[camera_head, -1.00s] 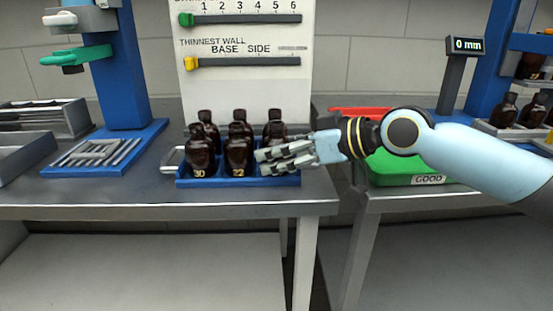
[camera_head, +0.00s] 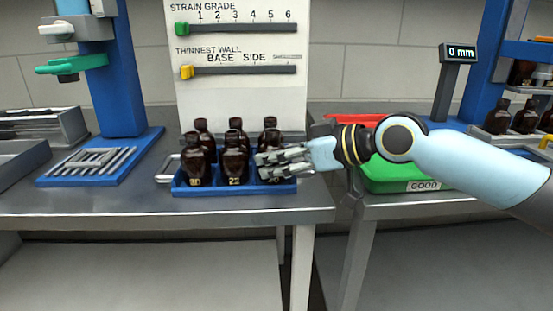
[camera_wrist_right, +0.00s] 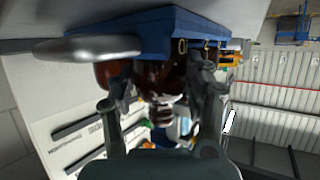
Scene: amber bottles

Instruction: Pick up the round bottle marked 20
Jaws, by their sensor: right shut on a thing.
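A blue tray (camera_head: 205,191) on the grey table holds two rows of dark amber round bottles. The front left bottle (camera_head: 196,162) reads 30. The front middle bottle (camera_head: 235,163) seems to read 22 or 23. My right gripper (camera_head: 268,163) is at the tray's front right place and hides most of the bottle there; its number cannot be read. In the right wrist view, the gripper's fingers (camera_wrist_right: 163,85) are on both sides of a brown bottle (camera_wrist_right: 153,78), shut on it, close to the blue tray. My left gripper is out of view.
Back-row bottles (camera_head: 270,133) stand close behind the gripper. A panel with sliders (camera_head: 240,95) rises behind the tray. A green GOOD tray (camera_head: 395,178) and a red tray (camera_head: 350,119) are to the right. A blue stand (camera_head: 118,75) is at left.

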